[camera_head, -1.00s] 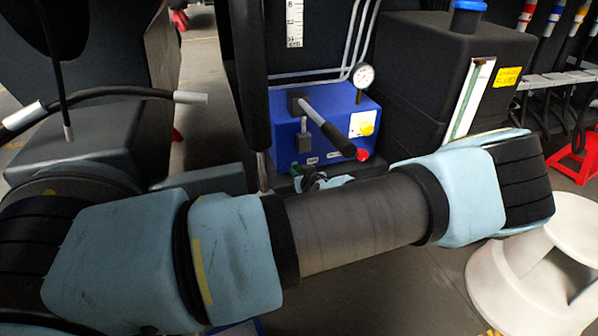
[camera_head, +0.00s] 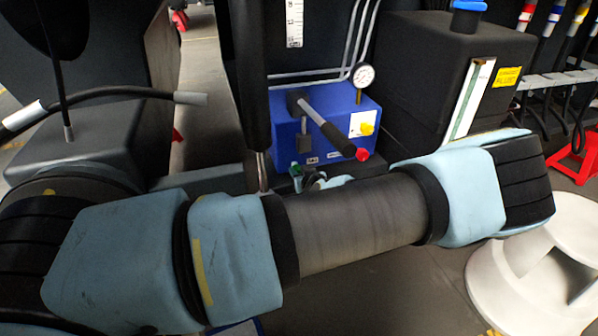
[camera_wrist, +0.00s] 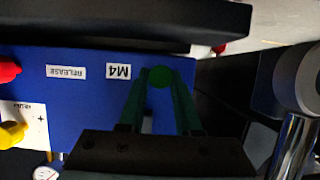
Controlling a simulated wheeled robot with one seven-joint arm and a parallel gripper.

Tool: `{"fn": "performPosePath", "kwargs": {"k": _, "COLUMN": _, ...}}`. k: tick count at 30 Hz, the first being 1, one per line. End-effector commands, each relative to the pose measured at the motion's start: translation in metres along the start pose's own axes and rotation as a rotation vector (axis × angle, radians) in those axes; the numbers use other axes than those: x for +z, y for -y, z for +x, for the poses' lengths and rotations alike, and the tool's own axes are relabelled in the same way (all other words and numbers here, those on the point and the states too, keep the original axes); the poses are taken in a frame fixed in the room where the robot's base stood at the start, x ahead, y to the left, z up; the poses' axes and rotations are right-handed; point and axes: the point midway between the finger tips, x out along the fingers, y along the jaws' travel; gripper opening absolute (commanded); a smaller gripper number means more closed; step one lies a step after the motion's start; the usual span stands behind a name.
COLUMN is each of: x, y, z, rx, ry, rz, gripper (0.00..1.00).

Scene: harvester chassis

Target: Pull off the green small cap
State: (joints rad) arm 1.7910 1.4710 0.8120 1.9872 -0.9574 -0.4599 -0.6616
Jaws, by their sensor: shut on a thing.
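The green small cap (camera_wrist: 160,76) shows in the wrist view as a round green piece beside the M4 label, against the blue box (camera_wrist: 95,95). My gripper (camera_wrist: 160,82) has its two fingers on either side of the cap and is shut on it. Whether the cap is still seated on the box cannot be told. In the head view a small green spot (camera_head: 295,170) shows below the blue box (camera_head: 335,110). My gripper is mostly hidden there behind my arm.
A yellow knob (camera_wrist: 12,134) and a red knob (camera_wrist: 8,71) show in the wrist view. A pressure gauge (camera_head: 363,75) stands above. A black tank (camera_head: 425,75) and a white stool (camera_head: 530,270) are at right.

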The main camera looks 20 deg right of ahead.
Motion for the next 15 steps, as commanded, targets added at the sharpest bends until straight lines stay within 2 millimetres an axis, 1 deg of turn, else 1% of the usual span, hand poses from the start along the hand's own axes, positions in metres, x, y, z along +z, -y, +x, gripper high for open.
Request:
{"fn": "performPosePath", "kwargs": {"k": 8, "x": 0.0007, "y": 0.0002, "z": -0.0011, "rx": 0.000, "ry": 0.001, "rz": 0.000, "gripper": 0.00}}
{"fn": "performPosePath", "kwargs": {"k": 15, "x": 0.0038, "y": 0.0000, "z": -0.0085, "rx": 0.000, "ry": 0.001, "rz": -0.001, "gripper": 0.00}}
